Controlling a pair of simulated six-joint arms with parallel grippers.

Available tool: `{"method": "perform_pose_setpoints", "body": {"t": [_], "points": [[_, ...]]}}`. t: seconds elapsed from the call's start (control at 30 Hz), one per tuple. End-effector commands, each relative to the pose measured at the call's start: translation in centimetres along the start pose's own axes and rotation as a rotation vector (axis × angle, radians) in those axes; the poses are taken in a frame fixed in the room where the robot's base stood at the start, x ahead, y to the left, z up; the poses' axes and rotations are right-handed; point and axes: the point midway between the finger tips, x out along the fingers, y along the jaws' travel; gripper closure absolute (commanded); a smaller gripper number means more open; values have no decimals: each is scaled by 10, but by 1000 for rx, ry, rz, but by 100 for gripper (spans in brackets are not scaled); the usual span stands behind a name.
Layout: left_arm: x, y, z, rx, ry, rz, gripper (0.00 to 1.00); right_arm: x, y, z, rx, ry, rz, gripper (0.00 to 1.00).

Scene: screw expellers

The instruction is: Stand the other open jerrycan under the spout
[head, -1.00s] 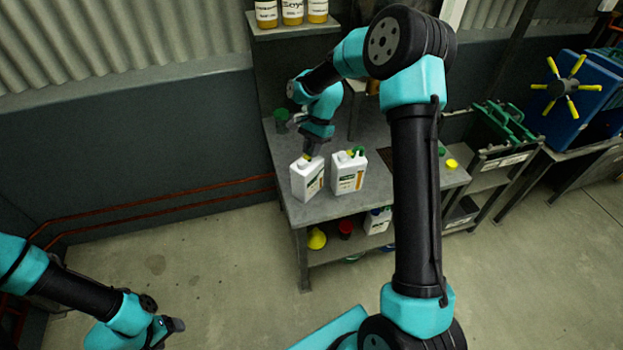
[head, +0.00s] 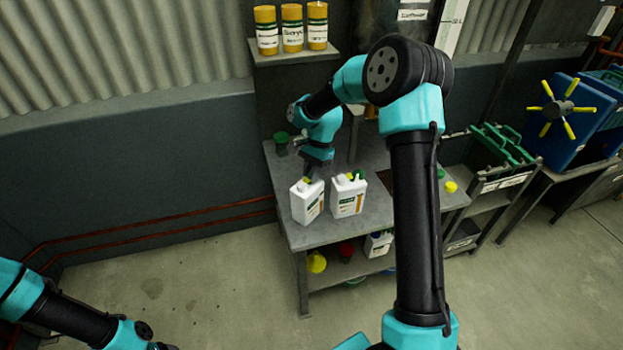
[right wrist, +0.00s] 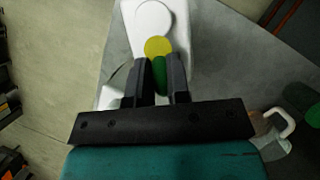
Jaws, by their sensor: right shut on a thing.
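Two white jerrycans with labels stand side by side on the grey bench. The left jerrycan (head: 307,204) is under my right gripper (head: 309,178), and the right jerrycan (head: 348,199) is just beside it, with a green part and a yellow part on top. In the right wrist view my right gripper (right wrist: 160,72) is shut around a green part of the left jerrycan (right wrist: 176,28), beside a yellow disc (right wrist: 158,47). The fingers hide part of its top. My left gripper is at the bottom edge, mostly cut off. I cannot make out the spout.
The bench (head: 300,236) has a dark opening (head: 386,181) right of the jerrycans, partly behind my right arm. A green cup (head: 281,139) stands at its back left. A lower shelf holds a yellow item (head: 316,262) and another white can (head: 378,244).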

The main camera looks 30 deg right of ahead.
Motion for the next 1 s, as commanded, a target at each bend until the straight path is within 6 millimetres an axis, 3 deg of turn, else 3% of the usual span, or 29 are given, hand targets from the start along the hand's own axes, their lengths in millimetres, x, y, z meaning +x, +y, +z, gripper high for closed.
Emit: {"method": "perform_pose_setpoints", "body": {"t": [0.43,0.73,1.0], "points": [[0,0,0,0,0,0,30,-32,1,13,0,3,-2,100],[0,0,0,0,0,0,30,-24,19,34,0,2,0,100],[0,0,0,0,0,0,30,-12,53,74,-1,3,1,100]]}}
